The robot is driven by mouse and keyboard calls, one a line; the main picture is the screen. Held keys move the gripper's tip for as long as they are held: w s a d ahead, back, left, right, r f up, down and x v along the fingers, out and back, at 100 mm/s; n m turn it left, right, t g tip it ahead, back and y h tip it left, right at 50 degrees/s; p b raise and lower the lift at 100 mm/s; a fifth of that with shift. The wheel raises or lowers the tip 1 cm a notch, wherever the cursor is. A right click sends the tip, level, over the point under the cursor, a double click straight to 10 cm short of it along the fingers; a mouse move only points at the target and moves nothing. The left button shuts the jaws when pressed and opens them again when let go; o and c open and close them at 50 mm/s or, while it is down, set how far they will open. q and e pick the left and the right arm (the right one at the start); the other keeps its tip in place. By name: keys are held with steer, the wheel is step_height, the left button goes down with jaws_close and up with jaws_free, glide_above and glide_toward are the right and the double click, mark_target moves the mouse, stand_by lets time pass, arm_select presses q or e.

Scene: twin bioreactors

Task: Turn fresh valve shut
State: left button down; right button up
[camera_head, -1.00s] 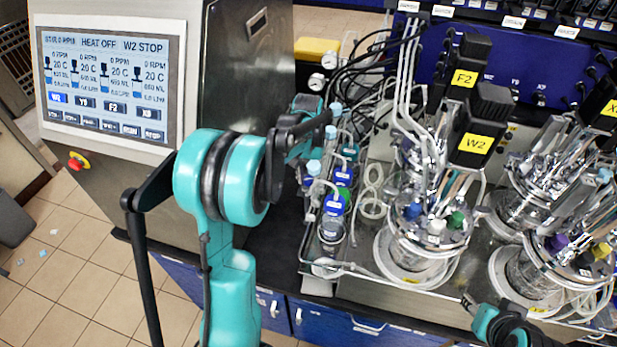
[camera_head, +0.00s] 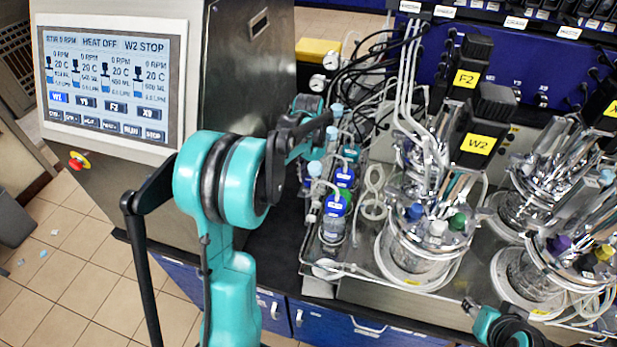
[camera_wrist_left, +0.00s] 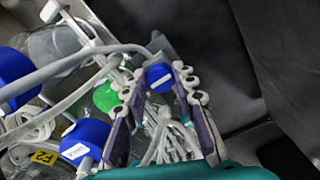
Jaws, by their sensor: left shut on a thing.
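In the left wrist view my left gripper (camera_wrist_left: 157,82) has its two pale-tipped fingers on either side of a small round blue piece (camera_wrist_left: 158,77) with a white label, and is shut on it. I cannot tell from its look whether this is the fresh valve. A green cap (camera_wrist_left: 106,97) and two larger blue caps (camera_wrist_left: 85,139) lie to its left. In the head view my left arm hides most of this gripper. Blue-capped (camera_head: 336,206) and green-capped bottles stand just right of it. My right gripper (camera_head: 471,306) shows only partly at bottom right; its fingers are unclear.
The bioreactor vessel under the W2 block (camera_head: 478,143) stands right of the bottles, with tubes and glassware close around. More vessels (camera_head: 565,245) crowd the right. The control screen (camera_head: 110,85) stands at left. Thin tubing (camera_head: 372,195) hangs between bottles and vessel.

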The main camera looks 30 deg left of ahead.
mark_target(308, 181)
arm_select(q)
steer(key=c, duration=1.2)
jaws_free()
step_height(308, 181, up, 12)
steer(key=shift+s+f, duration=0.1)
